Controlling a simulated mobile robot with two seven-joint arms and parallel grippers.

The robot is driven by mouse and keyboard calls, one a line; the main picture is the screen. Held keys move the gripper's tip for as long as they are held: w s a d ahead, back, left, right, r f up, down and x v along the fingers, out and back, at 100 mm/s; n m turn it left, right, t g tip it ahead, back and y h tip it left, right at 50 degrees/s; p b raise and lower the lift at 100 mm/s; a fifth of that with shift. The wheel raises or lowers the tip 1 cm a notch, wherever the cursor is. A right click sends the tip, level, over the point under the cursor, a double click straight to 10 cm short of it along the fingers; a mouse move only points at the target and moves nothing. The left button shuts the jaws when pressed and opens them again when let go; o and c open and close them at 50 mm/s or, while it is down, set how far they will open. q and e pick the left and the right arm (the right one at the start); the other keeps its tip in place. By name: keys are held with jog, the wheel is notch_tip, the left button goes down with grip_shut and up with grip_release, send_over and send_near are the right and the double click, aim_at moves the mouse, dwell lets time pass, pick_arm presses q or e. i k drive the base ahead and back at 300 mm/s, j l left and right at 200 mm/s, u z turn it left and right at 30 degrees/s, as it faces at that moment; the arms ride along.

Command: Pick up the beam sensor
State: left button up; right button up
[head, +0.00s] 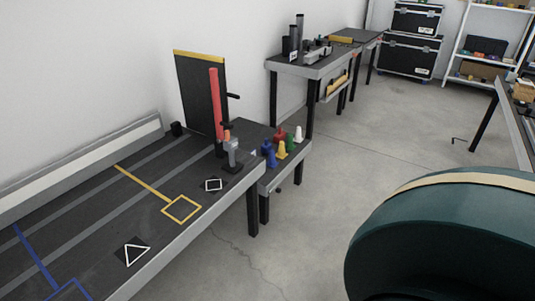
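A small upright grey device (233,153) with an orange part at its upper left stands on a dark base near the far right end of the long black table. It may be the beam sensor, but it is too small to tell for sure. A tall red post (215,100) stands upright just behind it. Neither of my grippers is in view.
The long table (95,210) bears coloured lines and markers. Coloured cones (281,150) stand on a low side table beyond it. A farther workbench (310,68) holds dark cylinders. The floor (330,170) between is mostly clear. A large dark green rounded shape hides the lower right.

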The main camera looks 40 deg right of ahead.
aim_at(232, 166)
jog(key=z, duration=1.1)
